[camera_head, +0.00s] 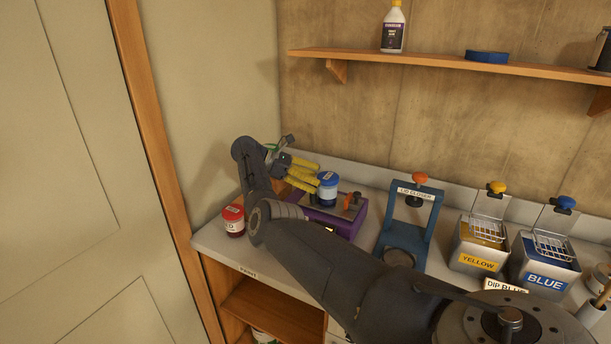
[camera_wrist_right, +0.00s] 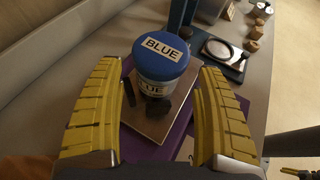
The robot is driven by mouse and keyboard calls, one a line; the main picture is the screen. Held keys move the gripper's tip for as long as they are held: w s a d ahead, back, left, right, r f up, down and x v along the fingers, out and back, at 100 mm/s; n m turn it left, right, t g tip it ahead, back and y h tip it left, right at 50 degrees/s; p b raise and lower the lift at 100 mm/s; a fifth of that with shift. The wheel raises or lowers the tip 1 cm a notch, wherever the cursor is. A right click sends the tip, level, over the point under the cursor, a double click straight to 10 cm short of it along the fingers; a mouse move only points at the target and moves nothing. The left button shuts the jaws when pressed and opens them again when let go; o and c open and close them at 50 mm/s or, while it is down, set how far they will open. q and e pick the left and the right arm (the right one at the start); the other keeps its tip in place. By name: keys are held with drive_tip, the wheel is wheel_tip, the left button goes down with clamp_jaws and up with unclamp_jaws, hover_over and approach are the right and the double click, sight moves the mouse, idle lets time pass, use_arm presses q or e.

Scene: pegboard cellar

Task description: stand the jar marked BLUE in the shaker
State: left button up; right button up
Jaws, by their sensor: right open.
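The jar marked BLUE (camera_head: 327,188), with a blue lid, stands upright at the purple shaker (camera_head: 347,224). In the right wrist view the jar (camera_wrist_right: 162,60) is over the shaker's grey plate (camera_wrist_right: 160,127), with dark clamp pieces beside its base. Whether its base rests fully on the plate is hard to tell. My right gripper (camera_head: 318,175) is open, its yellow fingers on either side of the jar. In the right wrist view gaps show between the jar and both fingers.
A red-lidded jar (camera_head: 233,219) stands left on the bench. Right of the shaker are a blue lid closer (camera_head: 408,222), a YELLOW tin (camera_head: 478,264) and a BLUE tin (camera_head: 545,280). A shelf (camera_head: 440,63) runs above; my right arm covers the bench's front.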

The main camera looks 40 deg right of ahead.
drive_tip(key=shift+v, duration=1.65)
